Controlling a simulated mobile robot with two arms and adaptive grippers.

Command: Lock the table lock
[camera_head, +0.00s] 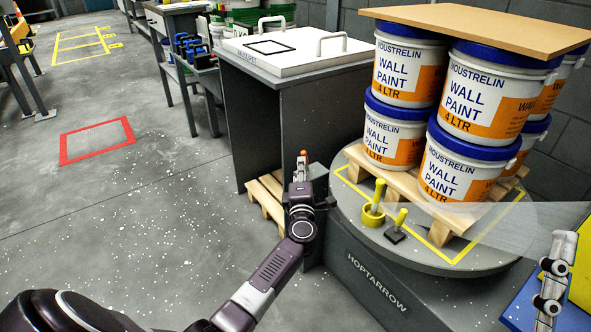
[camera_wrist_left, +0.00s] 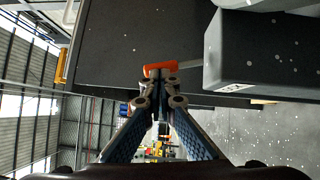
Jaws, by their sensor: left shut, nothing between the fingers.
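An orange-ended lever, which looks like the table lock, shows in the wrist view (camera_wrist_left: 158,68) just past my fingertips, on a grey rod running right towards a dark box-shaped body. In the head view only a small orange bit (camera_head: 304,153) shows at the tip of my left gripper (camera_head: 302,166). The gripper's fingers are shut with nothing between them; they also show closed in the wrist view (camera_wrist_left: 160,88). I cannot tell whether they touch the lever. The round turntable (camera_head: 465,268) stands right of the gripper. My right gripper is not in view.
Paint pails (camera_head: 462,160) under a brown board (camera_head: 480,25) stand on a wooden pallet (camera_head: 400,181) on the turntable. Two yellow-handled pieces (camera_head: 373,214) (camera_head: 398,228) stand at its front. A grey cabinet (camera_head: 295,120) is behind my gripper. Floor at left is clear.

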